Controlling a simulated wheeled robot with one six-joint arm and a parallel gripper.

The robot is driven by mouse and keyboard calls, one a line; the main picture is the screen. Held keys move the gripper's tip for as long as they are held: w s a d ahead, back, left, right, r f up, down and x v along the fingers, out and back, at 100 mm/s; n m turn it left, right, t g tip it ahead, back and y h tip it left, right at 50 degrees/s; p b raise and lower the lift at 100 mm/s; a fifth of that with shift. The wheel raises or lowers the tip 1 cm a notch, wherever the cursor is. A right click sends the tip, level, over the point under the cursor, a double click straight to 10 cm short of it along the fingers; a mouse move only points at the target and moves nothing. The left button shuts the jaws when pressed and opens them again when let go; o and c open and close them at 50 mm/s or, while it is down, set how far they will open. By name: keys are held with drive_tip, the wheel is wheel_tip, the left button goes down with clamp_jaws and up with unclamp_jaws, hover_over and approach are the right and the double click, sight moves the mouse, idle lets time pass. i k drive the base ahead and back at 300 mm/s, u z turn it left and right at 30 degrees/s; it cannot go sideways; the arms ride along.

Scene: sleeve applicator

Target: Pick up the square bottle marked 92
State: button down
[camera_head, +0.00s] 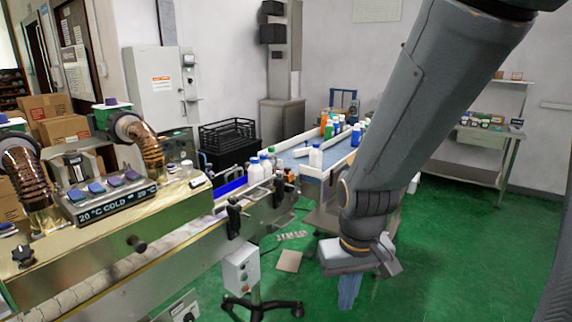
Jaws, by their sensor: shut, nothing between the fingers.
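My gripper (348,300) hangs at the end of my arm, low in the picture and right of centre, above the green floor. It is shut and empty, and no bottle is near it. White bottles with coloured caps stand on the conveyor to its upper left, such as a blue-capped one (256,172). Another white bottle (316,158) stands on the blue-topped table (301,170) behind. Orange, green and blue bottles stand farther back on that table. No number 92 can be read on any bottle, so I cannot tell which one it is.
The applicator machine (120,225) and its conveyor fill the left side. A grey control box (241,270) on a stand is left of my gripper. A black crate (228,134) is behind. A side table (478,147) stands at the right wall. Green floor is open at right.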

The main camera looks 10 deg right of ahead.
sight(316, 155)
drive_tip(key=z, duration=0.85)
drive_tip(key=i, duration=2)
drive_tip(key=u, duration=1.3)
drive_tip(key=i, duration=0.5)
drive_tip(key=u, duration=0.55)
